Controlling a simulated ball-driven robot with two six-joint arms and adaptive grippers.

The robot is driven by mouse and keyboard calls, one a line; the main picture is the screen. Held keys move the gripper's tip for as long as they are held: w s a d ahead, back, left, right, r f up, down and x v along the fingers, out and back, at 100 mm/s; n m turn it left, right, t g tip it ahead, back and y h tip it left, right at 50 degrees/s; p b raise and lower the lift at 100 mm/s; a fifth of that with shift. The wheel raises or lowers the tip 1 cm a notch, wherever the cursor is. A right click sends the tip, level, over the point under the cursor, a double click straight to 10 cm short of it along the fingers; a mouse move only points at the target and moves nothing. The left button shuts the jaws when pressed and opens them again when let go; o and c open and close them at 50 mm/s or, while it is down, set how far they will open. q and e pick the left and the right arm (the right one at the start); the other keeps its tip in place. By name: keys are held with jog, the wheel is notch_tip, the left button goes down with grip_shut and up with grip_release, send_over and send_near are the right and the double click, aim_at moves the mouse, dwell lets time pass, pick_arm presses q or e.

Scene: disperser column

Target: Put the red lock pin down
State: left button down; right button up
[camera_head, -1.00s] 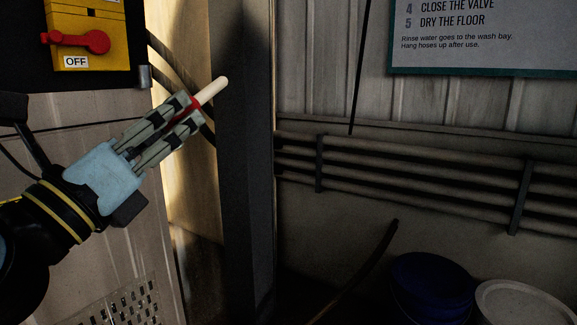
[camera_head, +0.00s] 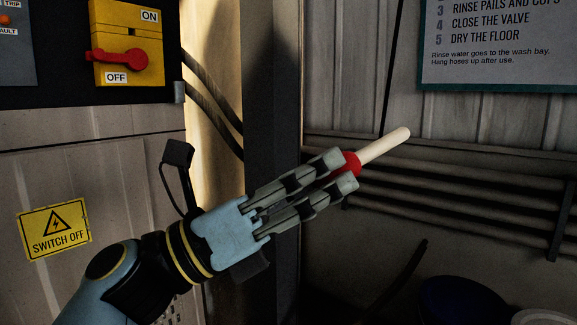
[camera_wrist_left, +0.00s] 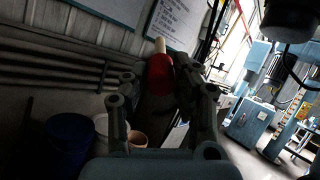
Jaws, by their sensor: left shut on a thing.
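The lock pin has a red part (camera_head: 348,163) and a pale, cream-coloured rod (camera_head: 385,146). My left gripper (camera_head: 342,170) is shut on the red part, and the rod sticks out past the fingertips, tilted up to the right. The pin is held in the air, in front of the pipes and touching nothing but the fingers. In the left wrist view the red part (camera_wrist_left: 160,74) sits between the fingers, with the pale tip beyond it. The fingers hide some of the red part. My right gripper is in neither view.
A yellow switch box (camera_head: 128,45) with a red handle at OFF is at upper left. A dark post (camera_head: 272,90) stands behind the gripper. Pipes (camera_head: 480,200) run along the wall. A blue pail (camera_head: 460,302) and a pale one (camera_head: 540,317) stand low at right.

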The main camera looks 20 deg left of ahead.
pick_arm(q)
jog(key=w+d+f+m+g+h, duration=0.3)
jog(key=w+d+f+m+g, duration=0.15)
jog(key=g, duration=0.35)
jog(key=s+a+r+n+t+y, duration=0.75)
jog(key=a+r+t, duration=0.2)
jog(key=t, duration=0.35)
jog(key=w+d+f+m+g+h, duration=0.35)
jog(key=f+m+g, duration=0.2)
jog(key=g, duration=0.55)
jog(key=w+d+f+m+g+h, duration=0.2)
jog(key=f+m+g+h, duration=0.3)
jog(key=g, duration=0.6)
jog(key=s+f+n+t, duration=0.3)
jog(key=s+f+t, duration=0.1)
jog(key=f+t, duration=0.4)
jog(key=w+a+r+n+t+y, duration=0.3)
jog(key=a+r+n+t+y, duration=0.9)
jog(key=a+r+t+y, duration=0.2)
notch_tip(320, 180, up, 3)
jog(key=t+y, duration=0.2)
jog(key=t, duration=0.2)
jog(key=shift+w+a+n+t+y, duration=0.2)
jog(key=shift+a+n+t+y, duration=0.15)
jog(key=shift+a+t+y, duration=0.05)
jog(key=shift+f, duration=0.15)
